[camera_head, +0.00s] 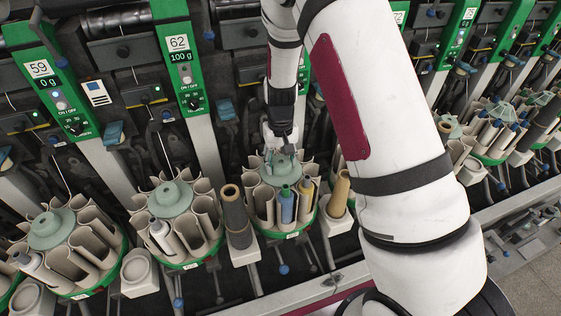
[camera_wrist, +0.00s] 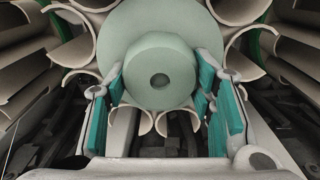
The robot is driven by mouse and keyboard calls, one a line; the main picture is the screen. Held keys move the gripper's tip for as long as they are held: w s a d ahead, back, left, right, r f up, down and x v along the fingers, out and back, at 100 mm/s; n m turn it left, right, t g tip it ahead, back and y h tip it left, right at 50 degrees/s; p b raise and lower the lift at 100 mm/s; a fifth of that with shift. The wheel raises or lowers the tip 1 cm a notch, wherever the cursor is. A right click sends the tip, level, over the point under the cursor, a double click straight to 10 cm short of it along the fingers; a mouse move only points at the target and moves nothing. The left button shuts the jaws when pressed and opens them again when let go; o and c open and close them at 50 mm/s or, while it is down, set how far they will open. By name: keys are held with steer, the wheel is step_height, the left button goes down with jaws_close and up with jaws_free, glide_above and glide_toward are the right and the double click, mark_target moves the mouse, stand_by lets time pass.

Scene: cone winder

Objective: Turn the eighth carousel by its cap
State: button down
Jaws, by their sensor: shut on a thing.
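My gripper (camera_head: 279,142) is over the carousel (camera_head: 257,206) in the middle of the head view, pointing down at its pale green cap (camera_head: 279,166). In the wrist view the same round cap (camera_wrist: 152,45), with a small dark centre hole, lies between the two teal-padded fingers (camera_wrist: 160,82). The fingers are shut on the cap, one on each side. Beige curved pockets (camera_wrist: 74,40) ring it. In the head view this carousel holds a blue bobbin (camera_head: 286,206) and a tan one (camera_head: 306,197). My arm hides part of the surroundings on the right.
Similar carousels stand on the left (camera_head: 172,197), at the far left (camera_head: 51,228) and at the right (camera_head: 497,115). A brown tube (camera_head: 235,216) stands just left of the gripped carousel, and a tan cone (camera_head: 340,192) just right. Green numbered panels (camera_head: 180,58) rise behind.

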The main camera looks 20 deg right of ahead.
steer(key=n, duration=0.5)
steer(key=shift+a+b, duration=0.1)
steer(key=shift+b, duration=0.3)
steer(key=n, duration=0.6)
steer(key=shift+s, duration=0.15)
steer(key=n, duration=0.5)
steer(key=shift+s, duration=0.1)
steer(key=n, duration=0.5)
steer(key=shift+p, duration=0.4)
steer(key=c, duration=0.7)
jaws_free()
steer(key=shift+a, duration=0.1)
